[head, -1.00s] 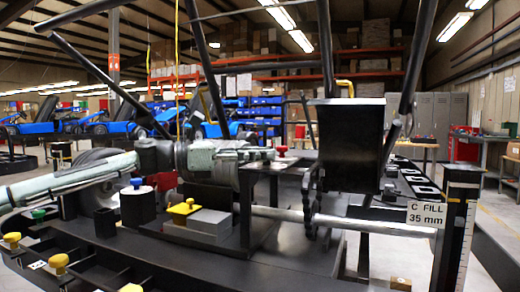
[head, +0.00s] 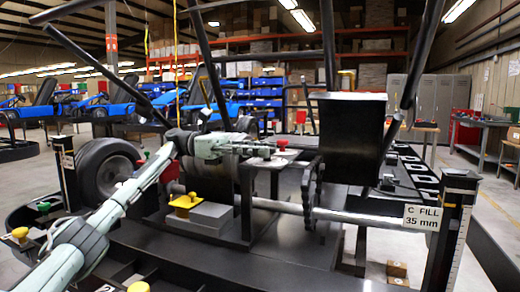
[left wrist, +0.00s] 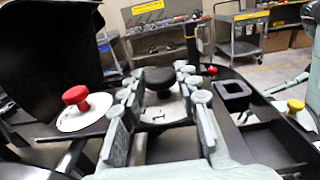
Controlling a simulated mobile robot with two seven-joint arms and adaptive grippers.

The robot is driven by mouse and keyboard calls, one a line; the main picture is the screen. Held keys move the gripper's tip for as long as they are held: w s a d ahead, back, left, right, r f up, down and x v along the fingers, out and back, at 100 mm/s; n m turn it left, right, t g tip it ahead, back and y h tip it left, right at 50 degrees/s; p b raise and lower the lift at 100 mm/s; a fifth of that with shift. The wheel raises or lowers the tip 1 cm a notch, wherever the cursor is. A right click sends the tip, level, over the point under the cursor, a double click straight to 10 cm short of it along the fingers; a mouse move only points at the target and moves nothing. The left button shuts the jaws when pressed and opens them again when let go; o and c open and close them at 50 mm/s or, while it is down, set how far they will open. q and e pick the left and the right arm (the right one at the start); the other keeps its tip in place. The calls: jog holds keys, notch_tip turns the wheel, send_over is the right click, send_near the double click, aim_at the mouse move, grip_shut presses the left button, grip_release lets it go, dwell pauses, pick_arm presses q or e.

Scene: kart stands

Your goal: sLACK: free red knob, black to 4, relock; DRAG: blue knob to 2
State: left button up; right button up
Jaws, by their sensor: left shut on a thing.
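The red knob (head: 281,144) stands on a pale plate on the raised black stand in the middle of the head view. In the left wrist view the red knob (left wrist: 75,97) is to the left of the fingers on a white disc. My left gripper (left wrist: 160,85) is shut on the black knob (left wrist: 159,77), which sits between its fingertips. In the head view my left gripper (head: 262,150) reaches in from the left beside the red knob, and its fingers hide the black knob. The blue knob is not visible in the head view now. My right gripper is not in view.
A yellow knob (head: 186,200) on a yellow block and a grey block (head: 211,215) stand below the left arm. A black box-shaped seat (head: 352,128) and black frame bars stand close to the right. A sign post (head: 423,217) stands at the front right.

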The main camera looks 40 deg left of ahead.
pick_arm(q)
jog(key=shift+r, duration=0.15)
jog(key=o, duration=1.1)
jog(key=shift+a, duration=0.1)
jog(key=v, duration=1.1)
jog(key=shift+a, duration=0.35)
